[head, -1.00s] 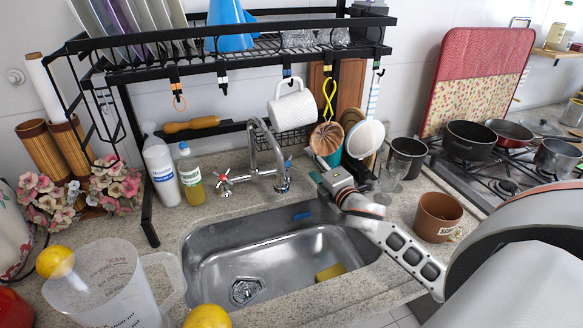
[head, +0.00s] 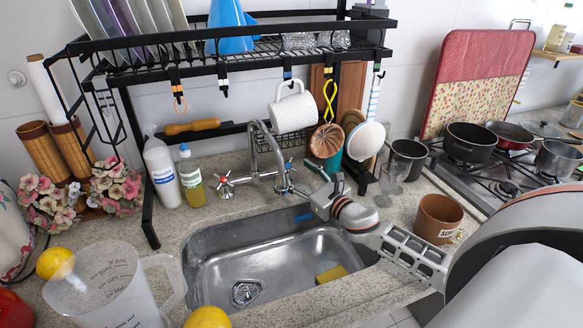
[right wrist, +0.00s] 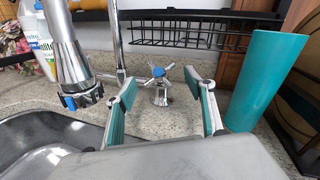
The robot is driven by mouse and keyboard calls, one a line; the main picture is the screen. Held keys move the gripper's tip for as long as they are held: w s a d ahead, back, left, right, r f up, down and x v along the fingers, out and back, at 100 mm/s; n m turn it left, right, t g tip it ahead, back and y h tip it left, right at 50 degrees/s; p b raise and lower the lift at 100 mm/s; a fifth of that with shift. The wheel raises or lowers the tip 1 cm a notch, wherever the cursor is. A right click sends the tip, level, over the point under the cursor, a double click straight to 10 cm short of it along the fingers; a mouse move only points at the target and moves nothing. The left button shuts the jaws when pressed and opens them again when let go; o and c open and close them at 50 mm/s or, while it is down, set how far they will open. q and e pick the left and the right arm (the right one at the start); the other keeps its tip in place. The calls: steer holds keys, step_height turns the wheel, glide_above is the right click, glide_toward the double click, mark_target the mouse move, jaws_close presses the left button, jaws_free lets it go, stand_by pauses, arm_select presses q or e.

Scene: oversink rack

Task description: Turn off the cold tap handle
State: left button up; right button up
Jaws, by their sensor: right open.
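The cold tap handle, a chrome cross with a blue centre, sits at the right foot of the chrome faucet (head: 254,150) in the head view. In the right wrist view the cold tap handle (right wrist: 158,72) stands upright on the counter, between and beyond my two finger pads. My right gripper (head: 314,176) is just right of the handle in the head view. It is open and empty, and its fingers (right wrist: 160,82) show on both sides of the handle in the wrist view. I see no clear contact. The hot tap handle (head: 226,184) with red marks is at the left. My left gripper is not in view.
The steel sink (head: 215,255) lies below, with a yellow sponge (head: 331,273) in it. The faucet spout (right wrist: 68,50) hangs close left of my fingers. A teal cup (right wrist: 261,80) stands close right. A black rack (head: 150,215) spans overhead.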

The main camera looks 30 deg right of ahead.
mark_target(289, 165)
steer(key=shift+w+a, duration=0.1)
steer(key=shift+w, duration=1.85)
steer(key=shift+s+r, duration=0.1)
steer(key=shift+s, duration=0.05)
jaws_close()
